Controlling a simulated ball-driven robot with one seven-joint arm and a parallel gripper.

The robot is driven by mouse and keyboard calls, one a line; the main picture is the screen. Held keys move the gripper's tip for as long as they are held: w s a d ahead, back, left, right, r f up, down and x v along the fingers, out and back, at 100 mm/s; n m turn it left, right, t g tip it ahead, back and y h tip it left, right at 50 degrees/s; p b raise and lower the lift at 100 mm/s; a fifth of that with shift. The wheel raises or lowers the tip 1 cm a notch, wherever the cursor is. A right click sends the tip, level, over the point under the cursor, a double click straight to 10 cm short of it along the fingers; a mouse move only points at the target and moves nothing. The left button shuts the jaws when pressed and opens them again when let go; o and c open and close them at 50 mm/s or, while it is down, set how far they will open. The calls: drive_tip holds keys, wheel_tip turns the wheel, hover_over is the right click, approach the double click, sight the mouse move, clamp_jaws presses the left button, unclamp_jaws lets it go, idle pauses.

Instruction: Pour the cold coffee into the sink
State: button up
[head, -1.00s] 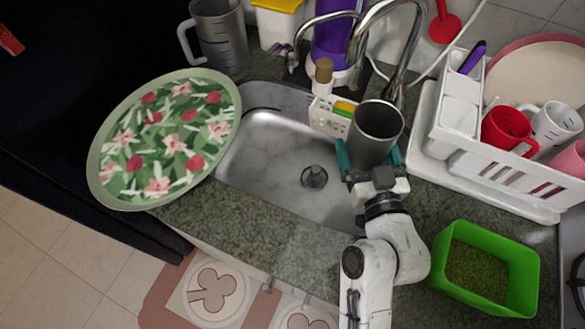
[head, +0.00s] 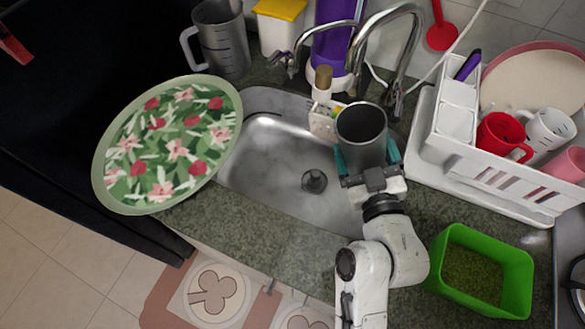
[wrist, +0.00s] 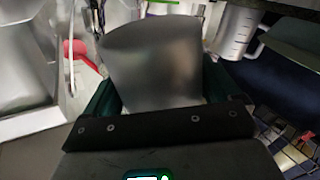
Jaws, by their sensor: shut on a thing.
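My gripper (head: 367,167) is shut on a grey metal cup (head: 362,140), its teal fingers on either side of it. The cup is close to upright, with its open top facing the head camera; the inside looks dark and I cannot tell what it holds. It is over the right part of the metal sink (head: 270,155), apart from the drain (head: 314,181). In the wrist view the cup (wrist: 155,65) fills the middle between the fingers.
A chrome faucet (head: 385,20) arches just behind the cup. A white dish rack (head: 490,170) with mugs is at the right, above a green box (head: 480,270). A large floral plate (head: 165,145) overlaps the sink's left side. A grey pitcher (head: 220,45) stands behind it.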

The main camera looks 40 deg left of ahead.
sight(357, 129)
drive_tip(key=shift+r+n, duration=0.25)
drive_tip(key=shift+n, duration=0.05)
drive_tip(key=shift+s+a+f+n, duration=0.25)
drive_tip(key=shift+n, duration=0.65)
drive_tip(key=shift+a+r+p, duration=0.1)
drive_tip(key=shift+r+p, duration=0.35)
drive_tip(key=shift+p, duration=0.2)
drive_tip(key=shift+s+a+r+n+p, duration=0.15)
drive_tip(key=shift+s+r+n+p, duration=0.1)
drive_tip(key=shift+n+p, duration=0.35)
drive_tip(key=shift+w+r+n+h+p, duration=0.1)
drive_tip(key=shift+r+n+h+p, duration=0.2)
drive_tip(key=shift+r+n+p, duration=0.45)
drive_tip(key=shift+f+n+b, duration=0.2)
drive_tip(key=shift+n+b, duration=0.2)
drive_tip(key=shift+n, duration=0.35)
drive_tip(key=shift+w+d+n, duration=0.1)
drive_tip(key=shift+d+n, duration=0.1)
drive_tip(key=shift+n, duration=0.1)
drive_tip(key=shift+f+n+b, duration=0.65)
drive_tip(key=shift+f+n, duration=0.1)
drive_tip(key=shift+n, duration=0.05)
